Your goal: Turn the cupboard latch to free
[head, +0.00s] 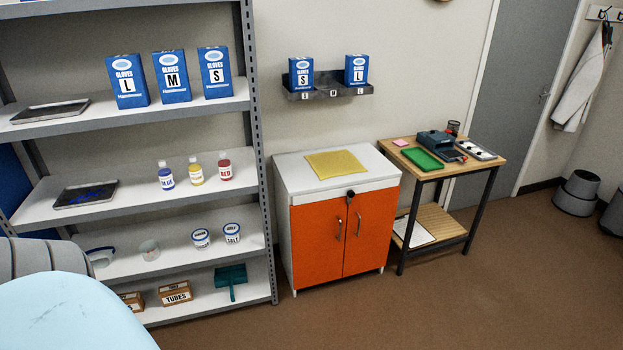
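The cupboard (312,240) stands in the middle of the head view against the wall, with a white body and two orange doors. Both doors are shut and each has a silver upright handle. A small black latch (350,194) sits at the top centre where the doors meet. It is too small to tell clearly which way it is turned. Neither of my grippers is in view.
A yellow cloth (336,164) lies on the cupboard top. A grey shelf unit (262,170) with glove boxes, bottles and tubs stands to the left. A wooden bench (480,172) stands to the right. The brown floor (450,300) in front of cupboard and bench is clear.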

